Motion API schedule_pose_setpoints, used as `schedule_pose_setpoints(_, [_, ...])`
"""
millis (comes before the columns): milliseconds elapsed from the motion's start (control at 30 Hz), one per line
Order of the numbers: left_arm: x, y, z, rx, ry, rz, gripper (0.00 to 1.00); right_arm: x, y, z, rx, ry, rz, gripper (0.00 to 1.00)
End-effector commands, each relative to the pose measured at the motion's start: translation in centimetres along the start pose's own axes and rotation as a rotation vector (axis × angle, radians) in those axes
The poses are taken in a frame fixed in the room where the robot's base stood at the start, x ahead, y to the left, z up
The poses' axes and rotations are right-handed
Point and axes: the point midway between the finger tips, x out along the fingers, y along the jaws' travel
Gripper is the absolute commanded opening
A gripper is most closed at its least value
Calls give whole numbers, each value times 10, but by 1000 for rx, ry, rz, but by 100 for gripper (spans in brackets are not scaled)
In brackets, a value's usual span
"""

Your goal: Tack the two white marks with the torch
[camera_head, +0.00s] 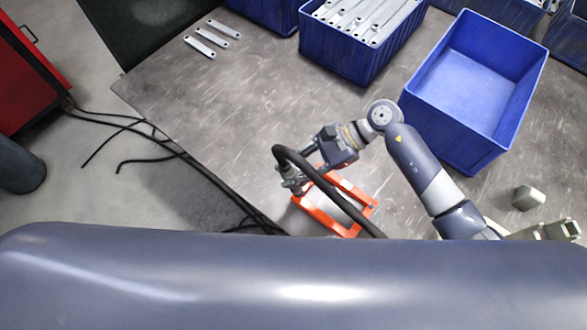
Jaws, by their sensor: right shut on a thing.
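My right gripper (310,158) reaches in from the right and is shut on the torch (290,180). The torch has a metal body and a thick black cable that loops over to the right and down. It is held at the left side of an orange frame (366,211) on the grey metal table. I cannot tell whether the torch tip touches anything. A pale piece (342,201) shows inside the frame, partly behind the cable. I cannot make out the two white marks. My left gripper is not in view.
An empty blue bin (408,112) stands at the right; another blue bin (335,58) holds several pale bars. Black cables (190,160) hang along the table's left edge.

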Motion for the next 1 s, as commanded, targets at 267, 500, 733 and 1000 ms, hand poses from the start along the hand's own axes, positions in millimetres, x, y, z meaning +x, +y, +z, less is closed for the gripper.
schedule_pose_setpoints(267, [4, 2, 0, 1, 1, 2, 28, 1, 0, -2, -2, -2, -1, 2])
schedule_pose_setpoints(500, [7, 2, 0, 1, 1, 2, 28, 3, 0, -3, -2, -2, -1, 2])
schedule_pose_setpoints(733, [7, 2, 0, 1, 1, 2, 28, 3, 0, -4, -2, -2, -1, 2])
schedule_pose_setpoints(1000, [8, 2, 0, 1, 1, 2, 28, 3, 0, -4, -2, -2, -1, 2])
